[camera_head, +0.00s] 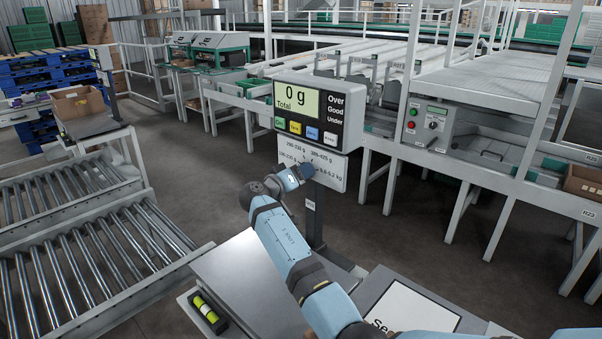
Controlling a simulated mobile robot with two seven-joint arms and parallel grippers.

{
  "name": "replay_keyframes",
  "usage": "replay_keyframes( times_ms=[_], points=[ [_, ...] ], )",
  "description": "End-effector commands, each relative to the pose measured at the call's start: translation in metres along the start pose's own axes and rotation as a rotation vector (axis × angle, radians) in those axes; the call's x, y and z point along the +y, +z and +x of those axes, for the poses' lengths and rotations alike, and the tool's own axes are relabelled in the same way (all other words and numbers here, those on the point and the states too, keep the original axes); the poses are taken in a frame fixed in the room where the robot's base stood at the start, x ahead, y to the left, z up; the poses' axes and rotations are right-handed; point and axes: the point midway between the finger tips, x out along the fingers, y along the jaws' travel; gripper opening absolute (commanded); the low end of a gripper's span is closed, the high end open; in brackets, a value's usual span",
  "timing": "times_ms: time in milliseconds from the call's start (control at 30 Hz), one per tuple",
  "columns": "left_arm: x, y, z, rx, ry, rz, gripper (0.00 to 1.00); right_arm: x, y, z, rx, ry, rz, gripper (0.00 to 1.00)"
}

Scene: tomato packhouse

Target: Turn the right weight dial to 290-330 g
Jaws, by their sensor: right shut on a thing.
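The weight dial (308,171) is a small dark blue knob on the light grey plate (339,174) under the scale display (305,112). Range labels stand around it, among them 290-330 g at the upper left and 370-425 g at the upper right. My right gripper (300,175) reaches up from the lower right and is shut on the dial. The gripper covers much of the knob, so I cannot tell which label it points at. The display reads 0 g Total. My left gripper is not in view.
A roller conveyor (90,262) runs at the left. A white machine with a control box (428,124) stands behind at the right. Open floor lies between.

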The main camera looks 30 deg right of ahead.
Motion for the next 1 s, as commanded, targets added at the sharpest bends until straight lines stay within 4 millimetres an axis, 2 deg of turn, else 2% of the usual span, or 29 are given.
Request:
replay_keyframes(
  times_ms=[367,400,500,833,1000],
  points=[
    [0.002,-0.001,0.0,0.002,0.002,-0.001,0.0,0.001,-0.001,0.0,0.002,0.0,-0.003,0.24],
    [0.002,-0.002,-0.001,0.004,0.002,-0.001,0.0,0.001,-0.001,0.0,0.002,0.0,-0.003,0.52],
    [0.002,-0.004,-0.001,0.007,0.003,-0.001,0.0,0.001,-0.001,0.0,0.002,0.0,-0.003,0.73],
    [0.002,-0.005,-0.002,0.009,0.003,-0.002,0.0,0.0,-0.001,-0.004,0.001,-0.001,-0.003,0.73],
    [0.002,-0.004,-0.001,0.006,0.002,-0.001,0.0,-0.001,0.0,-0.028,0.002,-0.003,-0.004,0.73]
  ],
)
